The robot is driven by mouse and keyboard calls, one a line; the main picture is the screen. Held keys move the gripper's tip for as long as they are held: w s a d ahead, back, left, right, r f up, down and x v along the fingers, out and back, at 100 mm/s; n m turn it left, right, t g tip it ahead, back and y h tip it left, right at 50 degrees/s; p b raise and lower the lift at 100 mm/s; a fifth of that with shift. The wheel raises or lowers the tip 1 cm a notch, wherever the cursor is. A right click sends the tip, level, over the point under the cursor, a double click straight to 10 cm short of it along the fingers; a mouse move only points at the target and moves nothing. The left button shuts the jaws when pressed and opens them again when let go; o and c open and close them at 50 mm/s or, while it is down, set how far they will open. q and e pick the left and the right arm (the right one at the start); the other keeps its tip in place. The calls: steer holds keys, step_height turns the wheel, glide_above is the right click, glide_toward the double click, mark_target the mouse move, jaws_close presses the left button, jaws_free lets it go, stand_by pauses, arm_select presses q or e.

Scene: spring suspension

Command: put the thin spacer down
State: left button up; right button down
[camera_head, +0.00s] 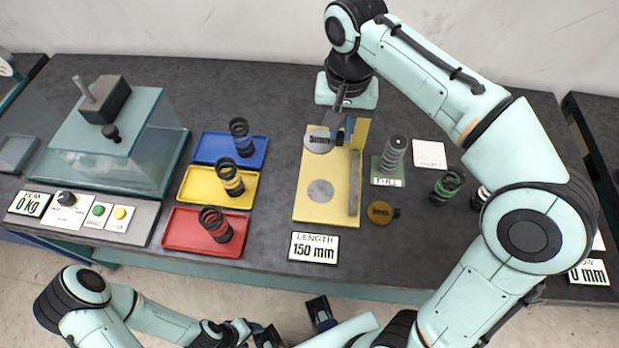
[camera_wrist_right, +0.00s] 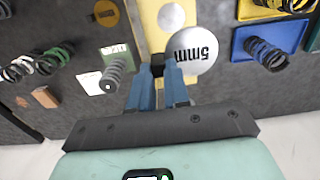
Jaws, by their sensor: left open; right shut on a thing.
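The thin spacer, a pale grey disc marked 5mm (camera_head: 319,141), is at the far part of the yellow base plate (camera_head: 306,208). It also shows in the right wrist view (camera_wrist_right: 193,50), beside the fingertips. My right gripper (camera_head: 340,128) is shut on it at its edge, where a small dark piece sits between the blue fingers (camera_wrist_right: 159,72). I cannot tell whether the disc touches anything below. My left gripper (camera_head: 293,328) is open and empty, off the table's front edge.
A plain grey disc (camera_head: 320,190) lies on the base plate. A grey spring (camera_head: 394,152) stands on a green pad to the right, with a brass disc (camera_head: 381,212) nearer. Blue, yellow and red trays (camera_head: 178,234) with springs stand left. A LENGTH 150 mm sign (camera_head: 313,247) is in front.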

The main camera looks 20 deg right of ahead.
steer(key=b, duration=0.3)
glide_above(333, 190)
step_height(333, 190, down, 15)
steer(key=shift+r, duration=0.1)
arm_select(q)
steer(key=shift+s+f+b, duration=0.1)
steer(key=shift+s+f, duration=0.2)
steer(key=shift+f, duration=0.4)
steer(key=shift+s+f+b, duration=0.15)
steer(key=shift+s+f, duration=0.1)
steer(key=shift+f, duration=0.45)
steer(key=shift+s+f+b, duration=0.1)
steer(key=shift+s+f, duration=0.2)
steer(key=shift+f, duration=0.4)
arm_select(e)
steer(key=shift+f, duration=2.4)
steer(key=shift+f, duration=0.1)
steer(key=shift+f, duration=0.15)
steer(key=c, duration=1.1)
jaws_free()
arm_select(q)
steer(key=shift+f, duration=0.1)
arm_select(e)
steer(key=shift+r, duration=0.2)
